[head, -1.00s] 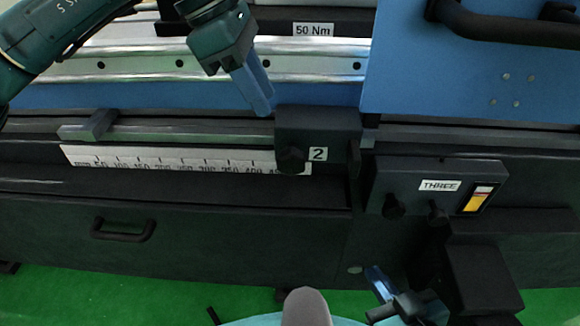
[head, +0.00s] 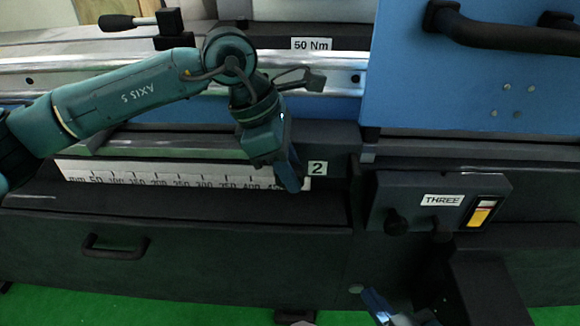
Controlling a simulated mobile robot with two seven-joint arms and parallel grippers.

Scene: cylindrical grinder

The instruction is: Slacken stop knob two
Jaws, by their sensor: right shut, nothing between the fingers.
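The dark stop block (head: 335,137) on the rail carries the white label 2 (head: 317,168). Its black knob, seen beside the label a second ago, is now hidden behind my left gripper (head: 290,178). The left gripper's blue fingers point down just left of the label, in front of where the knob sits. I cannot tell whether they touch the knob or how far apart they are. My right gripper (head: 376,304) is at the bottom edge, low in front of the machine, shut and empty.
A millimetre scale (head: 165,182) runs left below the rail. To the right is a dark box labelled THREE (head: 442,200) with black knobs and a yellow-white switch. A blue cover (head: 470,75) with a black handle stands above it. A drawer handle (head: 115,247) is lower left.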

